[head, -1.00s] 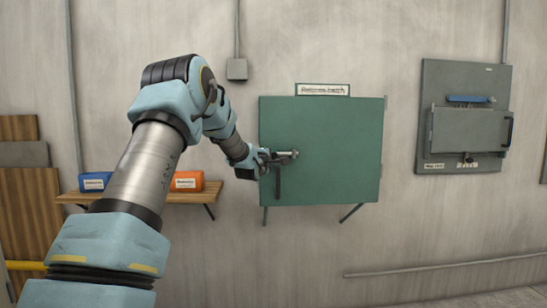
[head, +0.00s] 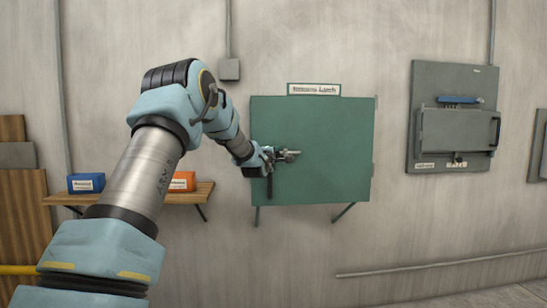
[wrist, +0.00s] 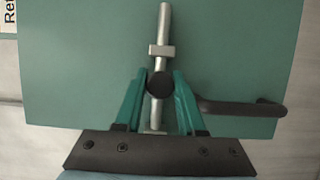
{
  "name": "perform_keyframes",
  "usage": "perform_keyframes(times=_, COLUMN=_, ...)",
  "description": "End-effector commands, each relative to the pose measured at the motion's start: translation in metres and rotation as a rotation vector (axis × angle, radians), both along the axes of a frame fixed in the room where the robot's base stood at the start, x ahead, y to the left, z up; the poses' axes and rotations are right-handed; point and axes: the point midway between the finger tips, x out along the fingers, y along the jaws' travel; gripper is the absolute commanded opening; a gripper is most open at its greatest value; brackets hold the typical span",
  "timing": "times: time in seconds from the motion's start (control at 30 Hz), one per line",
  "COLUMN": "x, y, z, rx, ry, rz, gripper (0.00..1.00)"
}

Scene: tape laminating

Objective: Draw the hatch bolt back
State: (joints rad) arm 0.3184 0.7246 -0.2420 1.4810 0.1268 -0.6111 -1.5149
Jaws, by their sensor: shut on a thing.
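The green hatch (head: 335,165) is mounted on the wall and is closed. Its metal bolt (head: 291,153) lies horizontally near the hatch's left edge; its rod (wrist: 164,25) passes through a bracket in the wrist view. A round black knob (wrist: 159,85) stands on the bolt. My gripper (head: 270,157) is at the hatch's left edge, and in the wrist view its two teal fingers (wrist: 159,80) are shut on the knob from both sides. The dark hatch handle (wrist: 240,107) is beside the fingers, apart from them. The bolt's inner end is partly hidden by my gripper.
A shelf (head: 200,196) at the left carries a blue box (head: 86,182) and an orange box (head: 182,181). A grey panel (head: 455,135) with a small door hangs at the right. The wall between hatch and panel is clear.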

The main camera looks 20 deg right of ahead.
Motion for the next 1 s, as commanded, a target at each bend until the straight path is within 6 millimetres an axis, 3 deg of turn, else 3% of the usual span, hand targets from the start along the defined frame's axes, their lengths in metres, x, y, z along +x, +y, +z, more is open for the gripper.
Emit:
perform_keyframes(times=0.03, x=-0.002, y=-0.004, z=0.001, rx=-0.001, ry=0.0, rz=-0.007, gripper=0.0)
perform_keyframes(times=0.07, x=-0.002, y=-0.004, z=0.001, rx=-0.001, ry=0.0, rz=-0.007, gripper=0.42)
perform_keyframes(times=0.3, x=-0.002, y=-0.003, z=0.001, rx=-0.001, ry=-0.001, rz=-0.005, gripper=0.68)
perform_keyframes(times=0.67, x=-0.007, y=0.002, z=0.0, rx=-0.001, ry=-0.001, rz=-0.004, gripper=0.68)
perform_keyframes(times=1.0, x=-0.058, y=0.035, z=-0.001, rx=0.0, ry=-0.002, rz=-0.003, gripper=0.68)
